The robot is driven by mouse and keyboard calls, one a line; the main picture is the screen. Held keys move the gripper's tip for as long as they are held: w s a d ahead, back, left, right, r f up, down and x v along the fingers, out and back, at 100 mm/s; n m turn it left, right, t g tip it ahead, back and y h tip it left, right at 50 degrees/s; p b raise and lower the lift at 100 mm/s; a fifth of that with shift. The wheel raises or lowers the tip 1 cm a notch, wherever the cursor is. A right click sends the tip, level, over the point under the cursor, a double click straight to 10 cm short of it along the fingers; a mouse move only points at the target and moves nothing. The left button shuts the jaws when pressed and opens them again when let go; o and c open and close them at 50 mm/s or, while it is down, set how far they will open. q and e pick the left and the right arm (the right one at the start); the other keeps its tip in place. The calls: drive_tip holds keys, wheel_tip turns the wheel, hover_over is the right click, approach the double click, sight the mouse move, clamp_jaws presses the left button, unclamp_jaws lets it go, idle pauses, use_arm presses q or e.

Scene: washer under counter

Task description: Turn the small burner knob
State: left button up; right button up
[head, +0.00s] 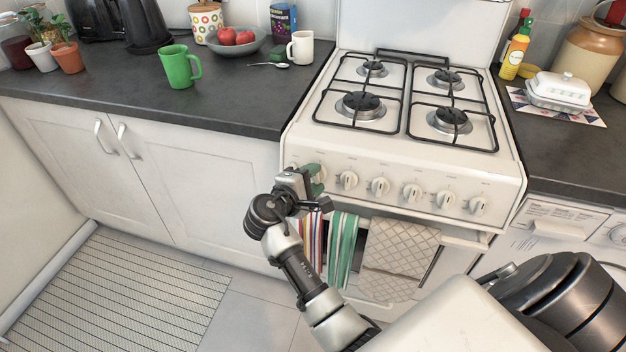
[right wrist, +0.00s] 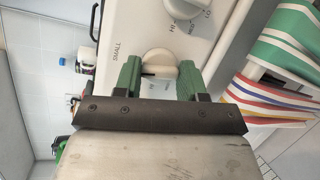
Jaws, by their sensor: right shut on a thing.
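The small burner knob (right wrist: 159,60) is white and round, on the stove's front panel, with the word SMALL printed beside it in the right wrist view. My right gripper (right wrist: 160,72) has its two green fingers on either side of this knob, shut on it. In the head view my right gripper (head: 312,178) is at the left end of the knob row on the white stove (head: 300,140) and mostly covers the knob there. My left gripper is not in view.
Several more knobs (head: 379,187) run to the right along the panel. Striped and green towels (head: 343,245) and a patterned cloth (head: 398,255) hang just below. A green mug (head: 180,67) stands on the left counter. Open floor (head: 255,315) lies in front of the cabinets.

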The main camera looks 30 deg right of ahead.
drive_tip(key=shift+m, duration=0.5)
drive_tip(key=o, duration=0.9)
